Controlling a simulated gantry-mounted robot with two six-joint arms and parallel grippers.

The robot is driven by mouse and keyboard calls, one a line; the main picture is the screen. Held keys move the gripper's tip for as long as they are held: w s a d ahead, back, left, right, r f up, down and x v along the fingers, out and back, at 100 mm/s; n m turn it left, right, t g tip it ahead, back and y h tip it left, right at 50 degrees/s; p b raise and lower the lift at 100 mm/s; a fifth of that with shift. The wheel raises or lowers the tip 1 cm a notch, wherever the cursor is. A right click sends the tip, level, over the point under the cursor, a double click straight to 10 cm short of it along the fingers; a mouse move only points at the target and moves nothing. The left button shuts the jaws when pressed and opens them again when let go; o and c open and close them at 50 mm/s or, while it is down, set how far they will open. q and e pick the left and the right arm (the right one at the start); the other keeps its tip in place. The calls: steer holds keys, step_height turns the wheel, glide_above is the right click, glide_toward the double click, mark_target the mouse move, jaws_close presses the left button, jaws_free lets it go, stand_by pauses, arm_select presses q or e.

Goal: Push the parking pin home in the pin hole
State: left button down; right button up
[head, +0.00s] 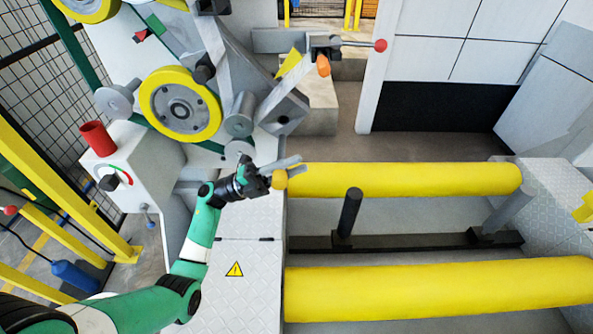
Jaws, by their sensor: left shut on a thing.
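My left gripper (286,168) is at the middle of the head view, above the edge between the grey tread-plate deck and the far yellow roller. It is shut on a small part with a rounded orange-yellow knob (279,180), which I take to be the parking pin. The knob shows just below the fingers; the rest of the pin is hidden or too small to make out. I cannot tell whether the pin is in a hole, and I cannot make out the pin hole. My right gripper is not in view.
Two long yellow rollers (400,180) (440,290) lie to the right, with a dark upright post (349,212) between them. A yellow-rimmed wheel (180,104) and a lever with a red ball (380,46) stand behind. A red cylinder (97,138) tops the control box at left.

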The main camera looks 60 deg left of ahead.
arm_select(q)
steer(key=w+a+b, duration=0.1)
steer(key=a+b, duration=0.2)
steer(key=w+a+b, duration=0.1)
steer(key=a, duration=0.1)
steer(key=shift+w, duration=0.35)
stand_by(1.7)
steer(key=shift+a, duration=0.1)
steer(key=shift+w+a, duration=0.15)
steer(key=shift+a, duration=0.1)
steer(key=shift+r, duration=0.1)
stand_by(3.6)
